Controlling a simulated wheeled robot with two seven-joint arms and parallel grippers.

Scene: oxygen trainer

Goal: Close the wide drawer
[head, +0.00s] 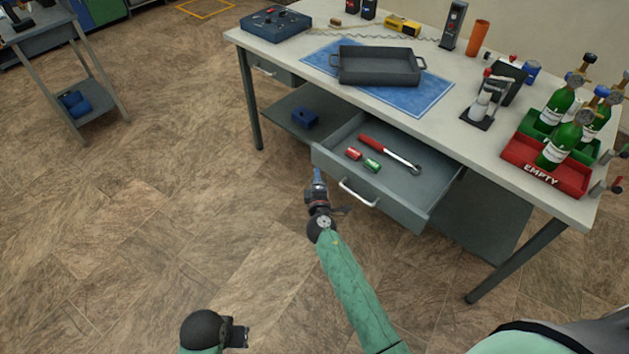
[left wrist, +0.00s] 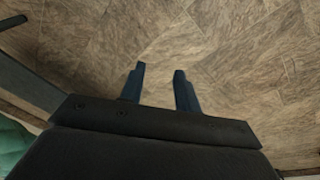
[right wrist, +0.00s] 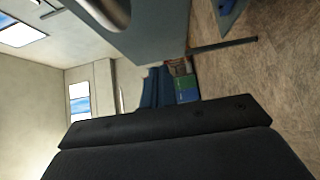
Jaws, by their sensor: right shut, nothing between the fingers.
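The wide drawer (head: 405,209) is pulled out from under the workbench, with a pale bar handle (head: 358,193) on its grey front. It holds a red-handled wrench (head: 390,154), a red cylinder (head: 354,153) and a green cylinder (head: 372,165). My right gripper (head: 317,173) is shut and empty, just off the left end of the drawer front; I cannot tell if it touches. Its closed fingers show in the right wrist view (right wrist: 156,87), with a grey panel close above. My left gripper (left wrist: 160,82) is open and empty over bare floor, low in the head view (head: 240,333).
The workbench (head: 460,95) carries a grey tray (head: 378,65) on a blue mat and green bottles in a red bin (head: 545,170). A narrower drawer (head: 272,70) and a lower shelf with a blue block (head: 305,118) are at its left.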

